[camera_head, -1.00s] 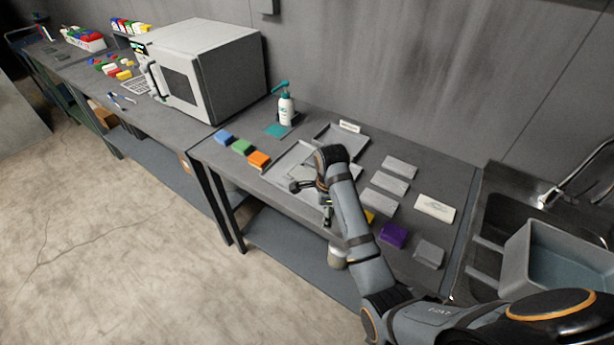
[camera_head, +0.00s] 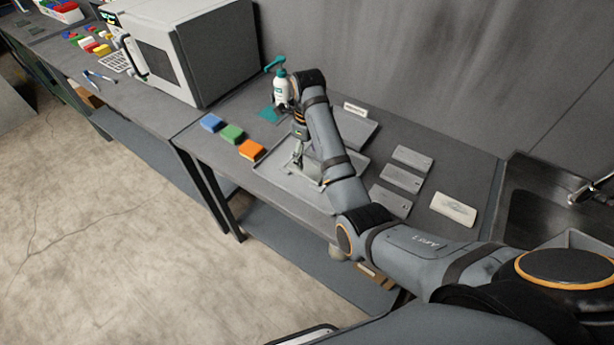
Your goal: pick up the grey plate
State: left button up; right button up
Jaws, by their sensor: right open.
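Flat grey plates lie in a column on the bench right of my right arm: a far one (camera_head: 412,158), a middle one (camera_head: 402,179) and a near one (camera_head: 390,201). Another flat grey piece (camera_head: 311,167) shows in the front tray (camera_head: 289,184), partly hidden by my gripper and arm. My right gripper (camera_head: 297,163) points down over this tray, its fingers open, close above or at the grey piece. I cannot tell whether they touch it. My left gripper is not in view.
A pump bottle (camera_head: 281,88) stands behind the gripper. Blue (camera_head: 212,122), green (camera_head: 232,133) and orange (camera_head: 251,149) blocks lie left of the tray. A second tray (camera_head: 356,132) lies behind my arm. A white labelled plate (camera_head: 453,209) and a sink (camera_head: 545,205) are at right.

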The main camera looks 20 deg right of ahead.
aim_at(307, 169)
jog(key=f, duration=0.1)
jog(key=w+f, duration=0.1)
jog(key=f, duration=0.1)
jog(key=shift+w+d+b, duration=0.2)
jog(key=shift+w+b, duration=0.05)
jog(key=shift+b, duration=0.05)
jog(key=shift+s+f+b, duration=0.1)
jog(key=shift+f+b, duration=0.4)
jog(key=shift+f, duration=0.05)
jog(key=shift+a+f+p, duration=0.1)
jog(key=shift+f+p, duration=0.15)
jog(key=shift+p, duration=0.6)
notch_tip(307, 169, down, 2)
jog(key=shift+f, duration=0.25)
jog(key=c, duration=1.3)
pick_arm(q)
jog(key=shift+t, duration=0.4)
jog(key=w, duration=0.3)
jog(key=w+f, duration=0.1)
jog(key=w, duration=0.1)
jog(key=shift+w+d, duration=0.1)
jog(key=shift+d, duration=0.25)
